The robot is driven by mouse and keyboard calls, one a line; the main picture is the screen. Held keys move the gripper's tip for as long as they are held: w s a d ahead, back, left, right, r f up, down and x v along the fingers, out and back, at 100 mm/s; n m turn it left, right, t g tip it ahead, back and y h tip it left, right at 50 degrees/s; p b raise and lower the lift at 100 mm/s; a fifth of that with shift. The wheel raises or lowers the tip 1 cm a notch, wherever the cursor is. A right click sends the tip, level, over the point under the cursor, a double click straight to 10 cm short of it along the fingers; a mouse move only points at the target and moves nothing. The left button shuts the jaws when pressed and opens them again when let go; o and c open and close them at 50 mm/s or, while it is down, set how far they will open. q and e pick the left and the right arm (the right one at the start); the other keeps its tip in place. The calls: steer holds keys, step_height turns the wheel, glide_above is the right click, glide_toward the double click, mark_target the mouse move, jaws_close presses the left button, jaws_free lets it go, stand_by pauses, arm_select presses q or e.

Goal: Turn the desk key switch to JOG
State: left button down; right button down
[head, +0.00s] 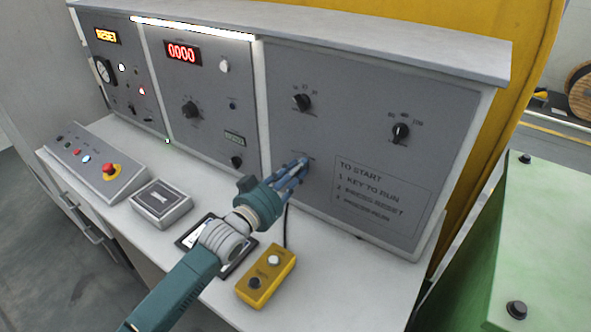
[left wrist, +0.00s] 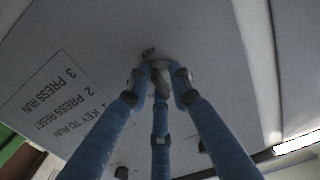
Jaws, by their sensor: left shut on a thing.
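My left gripper (head: 303,163) reaches the grey right-hand panel of the desk, just left of the printed "TO START" text. Its blue fingers are closed together at the panel face. In the left wrist view the fingers (left wrist: 160,72) close around a small key switch (left wrist: 158,64) on the panel. The fingers cover most of the switch, so its position and its labels cannot be read. My right gripper is in neither view.
Black rotary knobs (head: 302,102) and (head: 401,131) sit higher on the same panel. Below the arm, a yellow button box (head: 266,276) and a dark tablet-like frame (head: 190,240) lie on the desktop. A console with a red emergency button (head: 109,169) stands at left. A green cabinet (head: 545,240) is at right.

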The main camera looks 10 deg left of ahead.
arm_select(q)
steer(key=shift+s+d, duration=0.1)
steer(key=shift+d, duration=0.15)
steer(key=c, duration=1.8)
jaws_free()
steer(key=shift+o, duration=0.2)
steer(key=shift+d, duration=0.1)
steer(key=v, duration=1.2)
steer(key=shift+f, duration=0.1)
